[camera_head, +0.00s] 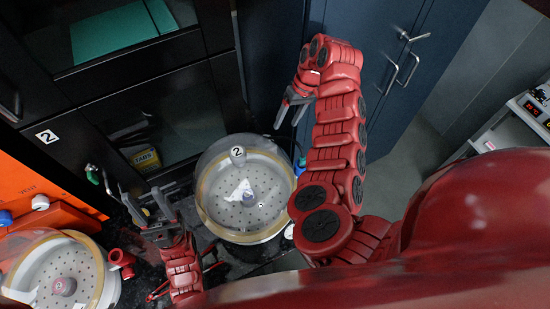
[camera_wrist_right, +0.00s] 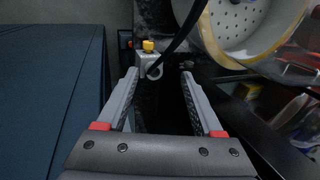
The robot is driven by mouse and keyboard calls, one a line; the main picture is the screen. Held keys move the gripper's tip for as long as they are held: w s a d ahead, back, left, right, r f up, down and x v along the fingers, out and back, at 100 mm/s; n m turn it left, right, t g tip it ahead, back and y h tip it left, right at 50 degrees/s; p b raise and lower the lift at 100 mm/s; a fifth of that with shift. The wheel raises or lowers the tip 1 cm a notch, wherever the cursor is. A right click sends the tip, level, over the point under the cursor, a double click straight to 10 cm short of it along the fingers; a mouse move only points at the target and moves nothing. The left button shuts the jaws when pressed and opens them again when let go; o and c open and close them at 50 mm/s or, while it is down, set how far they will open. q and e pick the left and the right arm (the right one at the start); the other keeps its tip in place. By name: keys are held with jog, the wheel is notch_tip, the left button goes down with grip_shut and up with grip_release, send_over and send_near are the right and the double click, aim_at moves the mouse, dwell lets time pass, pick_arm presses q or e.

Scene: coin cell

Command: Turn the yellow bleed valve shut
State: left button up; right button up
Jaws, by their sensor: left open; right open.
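The yellow bleed valve (camera_wrist_right: 148,46) is a small yellow knob on a grey metal block in the right wrist view, just past the fingertips and slightly left of centre. My right gripper (camera_wrist_right: 159,76) is open and empty, with the valve ahead of its left finger and apart from it. In the head view the right gripper (camera_head: 291,107) hangs at the upper middle, beside the dark blue cabinet. I cannot make out the valve in the head view. My left gripper (camera_head: 148,212) is open and empty at the lower left, away from the valve.
A round clear-domed chamber marked 2 (camera_head: 243,205) stands in the middle, with another (camera_head: 68,275) at the lower left. A black hose (camera_wrist_right: 178,42) passes beside the valve. The blue cabinet (camera_wrist_right: 50,90) fills the wrist view's left side. A red fitting (camera_head: 121,258) stands near the left arm.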

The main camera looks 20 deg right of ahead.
jog(key=b+x, duration=0.2)
jog(key=x, duration=0.4)
jog(key=d+b+x, duration=0.1)
jog(key=b+x, duration=0.1)
jog(key=x, duration=0.4)
jog(key=d+f+b+x, duration=0.1)
jog(key=b+x, duration=0.1)
jog(key=x, duration=0.5)
jog(key=shift+w+d+b, duration=0.25)
jog(key=shift+w+b, duration=0.05)
jog(key=shift+w, duration=0.1)
jog(key=shift+a+f, duration=0.1)
jog(key=shift+f, duration=0.35)
grip_shut()
